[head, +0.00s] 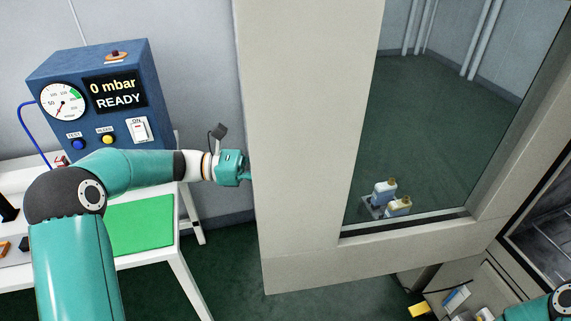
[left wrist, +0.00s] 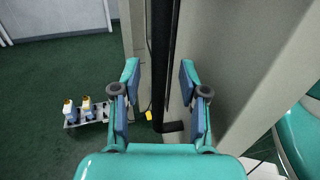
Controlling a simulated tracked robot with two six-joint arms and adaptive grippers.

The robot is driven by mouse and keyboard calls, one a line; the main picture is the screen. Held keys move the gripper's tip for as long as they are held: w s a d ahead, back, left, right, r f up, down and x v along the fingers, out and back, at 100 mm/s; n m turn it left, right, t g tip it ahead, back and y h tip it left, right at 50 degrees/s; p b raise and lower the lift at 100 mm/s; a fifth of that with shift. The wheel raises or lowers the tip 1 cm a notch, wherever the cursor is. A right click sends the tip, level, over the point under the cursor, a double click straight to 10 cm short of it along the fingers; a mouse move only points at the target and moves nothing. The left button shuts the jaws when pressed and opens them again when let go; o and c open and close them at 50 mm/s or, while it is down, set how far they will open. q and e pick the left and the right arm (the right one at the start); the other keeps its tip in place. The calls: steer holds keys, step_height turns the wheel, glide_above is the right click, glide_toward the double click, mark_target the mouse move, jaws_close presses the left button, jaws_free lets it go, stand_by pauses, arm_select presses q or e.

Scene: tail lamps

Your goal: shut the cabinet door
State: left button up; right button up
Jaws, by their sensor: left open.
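The cabinet door (head: 305,150) is a large beige panel with a glass window (head: 455,110), standing open across the head view. The cabinet's dark opening (head: 545,225) shows at the right edge. My left gripper (head: 246,174) is at the door's left edge, its fingertips partly hidden behind it. In the left wrist view my open left gripper (left wrist: 159,72) has a dark vertical bar (left wrist: 162,60) between or just beyond its fingers, with the beige door (left wrist: 225,60) on the right. I cannot tell whether the fingers touch it. A teal part of my right arm shows at the lower right; its gripper is out of view.
A blue gauge box (head: 110,95) reading "0 mbar READY" stands on a white table (head: 190,275) at left, with a green mat (head: 140,222). Bottles (head: 397,207) stand on a tray on the dark green floor, seen through the window.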

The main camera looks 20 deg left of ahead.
arm_select(q)
steer(key=shift+x, duration=1.25)
jaws_close()
